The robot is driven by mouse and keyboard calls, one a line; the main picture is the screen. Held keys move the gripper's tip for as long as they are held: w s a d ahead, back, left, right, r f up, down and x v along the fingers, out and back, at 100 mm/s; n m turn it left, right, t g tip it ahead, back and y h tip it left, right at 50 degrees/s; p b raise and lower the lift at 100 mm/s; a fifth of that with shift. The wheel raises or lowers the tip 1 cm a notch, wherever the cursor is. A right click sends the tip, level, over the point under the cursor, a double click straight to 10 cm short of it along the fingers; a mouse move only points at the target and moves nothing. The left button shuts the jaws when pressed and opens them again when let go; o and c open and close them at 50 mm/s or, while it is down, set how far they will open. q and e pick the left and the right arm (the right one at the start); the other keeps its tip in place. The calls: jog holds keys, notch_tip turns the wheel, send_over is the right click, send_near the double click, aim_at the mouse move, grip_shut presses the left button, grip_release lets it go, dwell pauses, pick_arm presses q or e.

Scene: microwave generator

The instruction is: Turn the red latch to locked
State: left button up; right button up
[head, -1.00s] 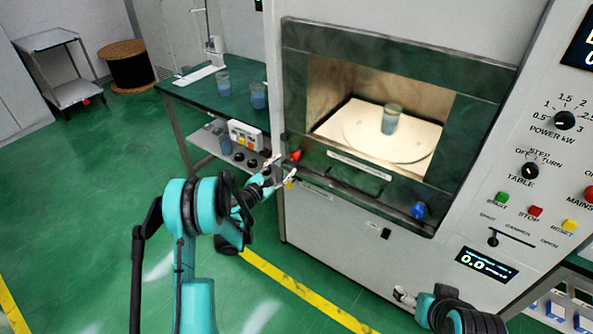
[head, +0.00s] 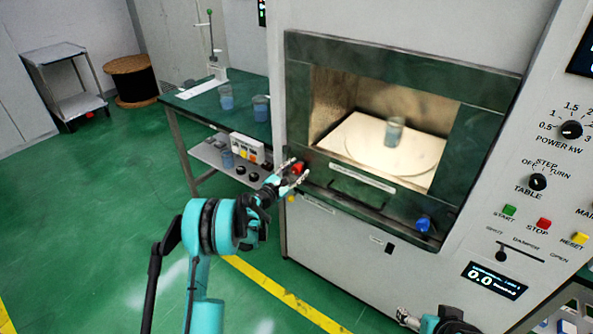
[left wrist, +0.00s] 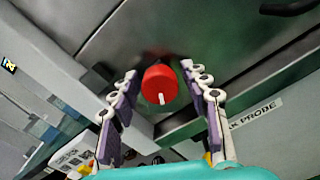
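The red latch (head: 298,167) is a red knob on the lower left of the microwave's dark door frame. In the left wrist view the red latch (left wrist: 159,84) is round with a white mark pointing down and slightly right. My left gripper (head: 292,174) is at the latch. In the left wrist view the left gripper (left wrist: 160,88) is open, with one finger on each side of the knob and visible gaps between. My right gripper (head: 404,316) is low at the bottom edge, far from the latch; its finger opening is too small to tell.
A blue knob (head: 422,225) sits at the door's lower right. A beaker (head: 394,131) stands on the turntable inside the lit chamber. A green side table (head: 195,100) with beakers is to the left. Open green floor (head: 110,200) lies left of my arm.

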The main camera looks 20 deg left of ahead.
pick_arm(q)
jog(key=c, duration=0.7)
jog(key=shift+m, duration=0.4)
jog(key=m, duration=0.4)
jog(key=shift+d, duration=0.1)
jog(key=m, duration=0.8)
jog(key=shift+m, duration=0.4)
jog(key=shift+c, duration=0.3)
jog(key=shift+m, duration=2.2)
